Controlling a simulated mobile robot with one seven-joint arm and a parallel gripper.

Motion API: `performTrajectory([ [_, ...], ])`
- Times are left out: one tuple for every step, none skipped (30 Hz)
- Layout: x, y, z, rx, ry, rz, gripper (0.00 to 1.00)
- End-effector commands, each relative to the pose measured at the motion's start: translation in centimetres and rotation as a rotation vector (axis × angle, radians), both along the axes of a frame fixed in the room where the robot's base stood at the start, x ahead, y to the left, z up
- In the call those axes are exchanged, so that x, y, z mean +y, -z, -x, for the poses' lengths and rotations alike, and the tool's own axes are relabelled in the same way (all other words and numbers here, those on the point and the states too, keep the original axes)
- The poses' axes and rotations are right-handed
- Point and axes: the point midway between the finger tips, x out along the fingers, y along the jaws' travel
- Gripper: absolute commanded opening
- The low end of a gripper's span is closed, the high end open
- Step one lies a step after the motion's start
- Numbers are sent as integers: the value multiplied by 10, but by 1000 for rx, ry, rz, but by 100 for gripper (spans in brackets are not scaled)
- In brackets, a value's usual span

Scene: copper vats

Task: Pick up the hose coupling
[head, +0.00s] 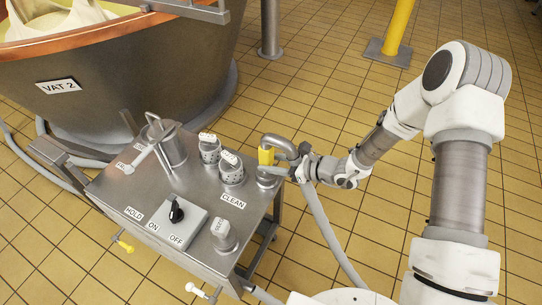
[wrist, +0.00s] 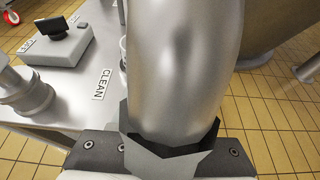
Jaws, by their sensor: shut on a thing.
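The hose coupling (head: 278,142) is a bent grey metal pipe at the right end of the steel bench, beside a yellow piece (head: 266,156). A grey hose (head: 325,232) runs down from near it to the floor. My gripper (head: 301,168) is at the right side of the bend, shut on it. In the wrist view the smooth metal coupling (wrist: 185,65) fills the middle and rises from between the fingers of my gripper (wrist: 170,150). I cannot tell whether its left end is seated on the port below.
The steel bench (head: 145,205) carries a switch box (head: 178,222), perforated metal fittings (head: 231,168), a capped fitting (head: 224,235) and a lever-topped cylinder (head: 168,145). A CLEAN label (head: 233,201) lies near the grip. Vat 2 (head: 130,75) stands behind. Tiled floor right of the bench is mostly clear.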

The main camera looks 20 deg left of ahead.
Motion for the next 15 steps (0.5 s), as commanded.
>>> performTrajectory([
  [0,-1,0,-1,0,-3,0],
  [1,-2,0,-1,0,-3,0],
  [0,-3,-1,-2,0,-3,0],
  [1,-5,-1,-2,0,-3,0],
  [1,-7,-1,-3,0,-3,0],
  [1,-12,-1,-4,-1,-3,0],
  [1,-17,-1,-4,-1,-4,0],
  [1,-21,-1,-5,-1,-3,0],
  [0,-29,-1,-4,-1,-3,0],
  [0,-35,-1,-4,-1,-3,0],
  [0,-41,-1,-4,-1,-3,0],
  [0,-50,-1,-5,-1,-3,0],
  [0,-56,-1,-6,-1,-3,0],
  [0,-62,-1,-6,0,-4,0],
  [0,-69,-1,-5,0,-4,0],
])
